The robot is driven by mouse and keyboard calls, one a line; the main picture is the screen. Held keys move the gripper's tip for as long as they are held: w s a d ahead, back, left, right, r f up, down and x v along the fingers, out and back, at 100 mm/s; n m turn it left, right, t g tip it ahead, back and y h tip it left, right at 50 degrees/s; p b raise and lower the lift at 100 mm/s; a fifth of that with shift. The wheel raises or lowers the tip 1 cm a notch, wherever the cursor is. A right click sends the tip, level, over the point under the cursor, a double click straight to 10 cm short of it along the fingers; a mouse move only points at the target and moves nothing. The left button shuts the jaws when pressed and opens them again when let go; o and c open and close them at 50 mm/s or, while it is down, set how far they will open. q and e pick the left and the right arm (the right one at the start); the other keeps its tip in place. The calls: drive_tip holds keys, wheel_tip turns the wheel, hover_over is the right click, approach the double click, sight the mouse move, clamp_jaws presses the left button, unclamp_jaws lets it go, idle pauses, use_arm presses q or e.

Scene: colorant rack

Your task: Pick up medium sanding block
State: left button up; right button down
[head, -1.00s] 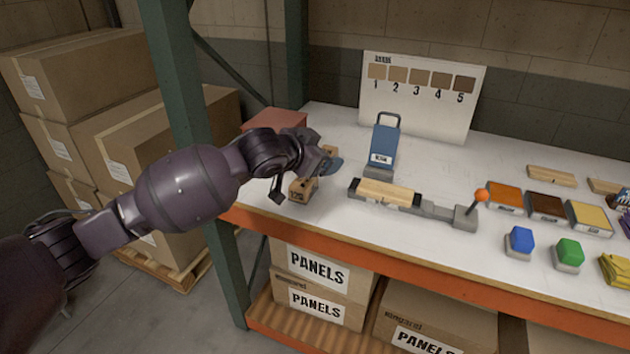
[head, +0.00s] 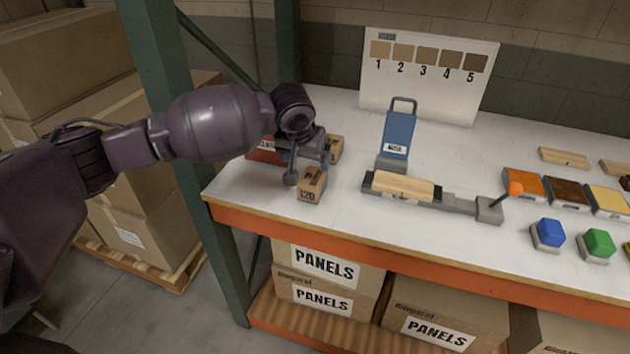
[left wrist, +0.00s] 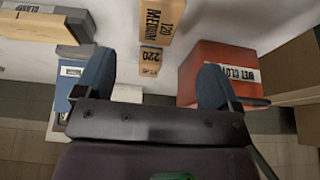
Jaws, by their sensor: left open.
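The medium sanding block (head: 312,185) is a tan block with a 120 label, standing near the left front of the shelf top. In the left wrist view the block (left wrist: 160,18) reads 120 MEDIUM and lies beyond the fingertips, between their lines. My left gripper (head: 311,160) is just behind and above it, open and empty. Its two blue fingers (left wrist: 156,82) are apart in the left wrist view. The arm hides part of the area behind the block. My right gripper is not in view.
A 220 block (head: 337,149) stands close behind the gripper. A red wet-cloth box (head: 264,150) is left of it, partly hidden. A clamp with a wooden piece (head: 404,184) and a blue handled holder (head: 398,135) stand to the right. The orange shelf edge (head: 400,249) is in front.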

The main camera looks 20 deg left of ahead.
sight(313, 178)
use_arm(q)
drive_tip(key=shift+d+f, duration=0.2)
drive_tip(key=x, duration=0.3)
drive_tip(key=shift+w+f+b, duration=0.2)
drive_tip(key=shift+f+b, duration=0.15)
drive_tip(key=shift+w+f, duration=0.3)
drive_tip(key=shift+f, duration=0.3)
drive_tip(key=b+x, duration=0.1)
drive_tip(key=x, duration=0.4)
drive_tip(key=shift+w, duration=0.2)
drive_tip(key=shift+a, duration=0.1)
drive_tip(key=shift+f, duration=0.2)
drive_tip(key=shift+c, duration=0.3)
drive_tip(key=c, duration=1)
